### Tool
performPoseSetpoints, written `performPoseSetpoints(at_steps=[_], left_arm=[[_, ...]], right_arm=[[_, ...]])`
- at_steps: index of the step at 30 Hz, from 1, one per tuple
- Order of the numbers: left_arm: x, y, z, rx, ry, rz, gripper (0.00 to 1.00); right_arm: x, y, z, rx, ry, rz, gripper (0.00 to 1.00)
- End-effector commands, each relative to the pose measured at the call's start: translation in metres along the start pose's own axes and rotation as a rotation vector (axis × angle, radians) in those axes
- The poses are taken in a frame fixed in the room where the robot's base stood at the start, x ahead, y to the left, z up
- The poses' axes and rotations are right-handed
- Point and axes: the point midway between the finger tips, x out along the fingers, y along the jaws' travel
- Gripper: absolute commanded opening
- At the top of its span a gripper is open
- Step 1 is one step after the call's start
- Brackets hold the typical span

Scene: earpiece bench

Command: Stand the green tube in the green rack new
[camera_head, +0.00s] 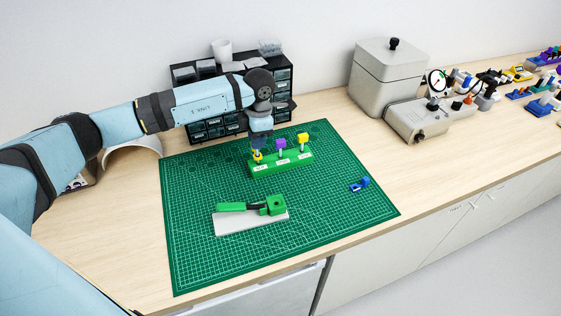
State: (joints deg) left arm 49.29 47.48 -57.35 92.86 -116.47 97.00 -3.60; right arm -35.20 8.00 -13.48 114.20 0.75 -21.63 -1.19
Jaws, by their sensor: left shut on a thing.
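The green rack (283,165) stands near the back middle of the green cutting mat, with white labels on its front. A purple-topped piece (281,145) stands upright at its middle and a yellow-topped piece (303,138) at its right end. My left gripper (258,149) points down over the rack's left end, shut on a small piece with yellow (257,156) showing below the fingers. Whether this piece touches the rack I cannot tell, as the gripper hides most of it. I cannot make out a separate green tube. My right gripper is out of view.
A green and black tool (273,204) lies on a pale plate (237,224) at the mat's front. A small blue part (360,184) lies on the mat's right. A dark drawer cabinet (282,78) stands behind my left arm. A grey machine (386,80) stands back right.

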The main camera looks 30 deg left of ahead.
Motion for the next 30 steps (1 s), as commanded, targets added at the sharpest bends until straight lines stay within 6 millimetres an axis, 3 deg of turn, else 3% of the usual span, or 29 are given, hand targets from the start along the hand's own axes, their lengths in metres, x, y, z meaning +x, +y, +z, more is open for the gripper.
performPoseSetpoints(at_steps=[30], left_arm=[[0.022,0.0,0.002,0.0,0.0,0.0,0.0]], right_arm=[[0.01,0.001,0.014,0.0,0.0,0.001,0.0]])
